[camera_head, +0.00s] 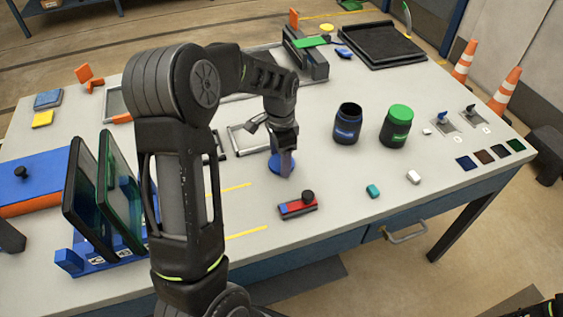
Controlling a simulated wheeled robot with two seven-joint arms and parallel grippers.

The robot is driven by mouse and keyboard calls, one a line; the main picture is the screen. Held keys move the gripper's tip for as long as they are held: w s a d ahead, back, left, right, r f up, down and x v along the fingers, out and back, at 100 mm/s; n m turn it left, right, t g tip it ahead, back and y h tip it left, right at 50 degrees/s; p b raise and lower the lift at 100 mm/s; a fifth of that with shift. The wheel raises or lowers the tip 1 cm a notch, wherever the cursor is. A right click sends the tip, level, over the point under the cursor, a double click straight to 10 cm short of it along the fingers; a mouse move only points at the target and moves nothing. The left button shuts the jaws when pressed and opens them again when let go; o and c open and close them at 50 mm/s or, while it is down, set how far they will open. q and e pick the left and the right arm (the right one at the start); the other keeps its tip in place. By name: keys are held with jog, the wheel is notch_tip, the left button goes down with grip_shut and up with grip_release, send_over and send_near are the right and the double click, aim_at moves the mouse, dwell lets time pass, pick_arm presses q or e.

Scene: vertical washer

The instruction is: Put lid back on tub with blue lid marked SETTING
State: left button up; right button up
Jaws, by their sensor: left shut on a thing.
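The dark tub with a blue label (346,128) stands upright and open on the table, right of my left gripper. The label's writing is too small to read. A round blue lid (275,168) is at the fingertips of my left gripper (286,164), which is shut on it, pointing down. I cannot tell whether the lid touches the table or is just above it. A second dark tub (396,132), with a green lid (400,112) on it, stands right of the open tub.
A red and blue block with a black knob (298,207) lies in front of the lid. Small teal (373,191) and white (414,177) pieces lie in front of the tubs. Upright dark panels (120,195) stand at left. The table between lid and open tub is mostly clear.

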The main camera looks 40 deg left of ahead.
pick_arm(q)
jog(key=shift+r, duration=0.1)
notch_tip(320, 180, up, 10)
jog(key=b, duration=0.1)
dwell(0.5)
jog(key=shift+d, duration=0.1)
dwell(0.4)
jog(key=w+d+f+n, duration=0.1)
jog(key=d+f+n, duration=0.1)
jog(key=d, duration=0.3)
jog(key=w+d+f+n, duration=0.2)
jog(key=d, duration=0.4)
jog(key=w+d+f+n, duration=0.1)
jog(key=d+f+n, duration=0.1)
jog(key=d, duration=0.4)
jog(key=shift+w+d+f+n, duration=0.15)
jog(key=shift+f+n, duration=0.1)
jog(key=shift+n, duration=0.15)
